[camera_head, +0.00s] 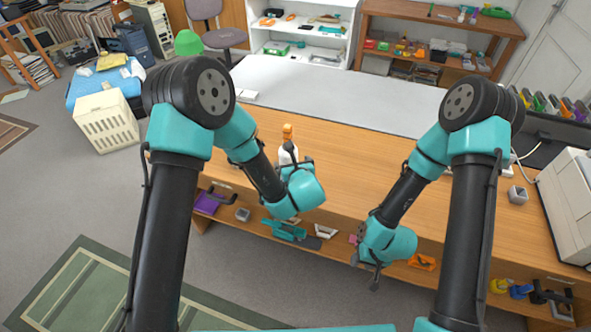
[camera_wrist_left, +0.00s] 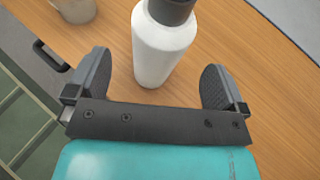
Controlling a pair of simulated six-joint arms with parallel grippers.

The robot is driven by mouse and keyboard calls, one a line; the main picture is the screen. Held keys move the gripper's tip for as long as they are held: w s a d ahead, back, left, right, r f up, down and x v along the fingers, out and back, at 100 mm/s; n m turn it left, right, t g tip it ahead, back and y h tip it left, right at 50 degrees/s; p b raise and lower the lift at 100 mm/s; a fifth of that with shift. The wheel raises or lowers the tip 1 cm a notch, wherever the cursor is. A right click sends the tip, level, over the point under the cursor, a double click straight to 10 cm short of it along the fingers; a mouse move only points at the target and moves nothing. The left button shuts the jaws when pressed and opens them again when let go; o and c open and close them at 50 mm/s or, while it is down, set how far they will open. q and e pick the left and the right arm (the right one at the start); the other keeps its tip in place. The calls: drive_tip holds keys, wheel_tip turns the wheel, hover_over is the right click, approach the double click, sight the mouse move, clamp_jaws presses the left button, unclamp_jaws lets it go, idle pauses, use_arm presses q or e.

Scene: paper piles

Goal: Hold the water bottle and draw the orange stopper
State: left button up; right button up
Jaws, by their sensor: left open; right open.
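The water bottle (camera_head: 287,154) stands upright on the wooden desk, white with the orange stopper (camera_head: 287,131) on top. In the left wrist view the white bottle body (camera_wrist_left: 162,48) shows with a dark collar (camera_wrist_left: 170,10); the stopper is out of frame there. My left gripper (camera_wrist_left: 157,64) is open, with one finger on each side of the bottle's lower part and gaps to both fingers. In the head view my left gripper (camera_head: 296,163) partly hides the bottle. My right gripper (camera_head: 373,272) is open and empty, hanging low in front of the desk's front edge, away from the bottle.
The wooden desk (camera_head: 345,190) has a wide bare surface around the bottle. A translucent cup (camera_wrist_left: 75,8) stands left of it in the left wrist view. An open shelf with tools (camera_head: 290,232) runs under the desktop. A printer (camera_head: 568,205) stands at the right.

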sight(291, 161)
use_arm(q)
drive_tip(key=x, duration=0.6)
drive_tip(key=shift+r, duration=0.1)
drive_tip(key=shift+s, duration=0.1)
drive_tip(key=shift+c, duration=0.5)
drive_tip(key=c, duration=1)
